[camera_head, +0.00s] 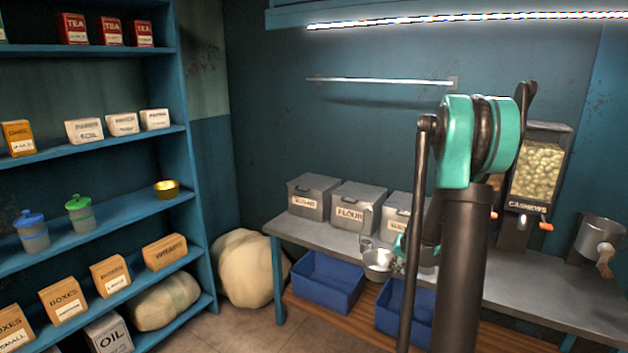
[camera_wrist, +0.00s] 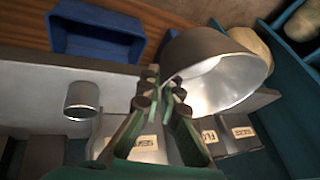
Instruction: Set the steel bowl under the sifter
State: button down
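The steel bowl (camera_head: 377,263) is in my gripper (camera_head: 400,252), in front of the counter's edge in the head view. In the wrist view, the gripper's green fingers (camera_wrist: 163,88) are closed at the rim of the steel bowl (camera_wrist: 233,78). The bowl's shiny inside shows and it looks empty. A round metal device with a crank handle, which looks like the sifter (camera_head: 602,238), stands at the right end of the counter, well away from the bowl. My arm hides part of the counter between them.
The grey counter (camera_head: 530,290) holds bins labelled sugar (camera_head: 309,197) and flour (camera_head: 356,207), and a cashew dispenser (camera_head: 537,172). A metal cup (camera_wrist: 82,100) shows in the wrist view. Blue crates (camera_head: 328,281) sit below. Blue shelves (camera_head: 95,229) stand left.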

aim_at(368, 268)
jog(key=a+n, duration=0.1)
jog(key=a, duration=0.2)
jog(key=a+n+y, duration=0.1)
jog(key=a+n, duration=0.1)
jog(key=a, duration=0.1)
jog(key=w+a+n, duration=0.1)
jog(key=a, duration=0.1)
jog(key=shift+a+f+n+g+y, duration=0.15)
jog(key=shift+a+n+g+y, duration=0.25)
jog(key=shift+s+a+f, duration=0.1)
jog(key=shift+a+f, duration=0.1)
jog(key=shift+f, duration=0.1)
jog(key=s+f, duration=0.5)
jog(key=f, duration=0.1)
jog(key=shift+s+f, duration=0.15)
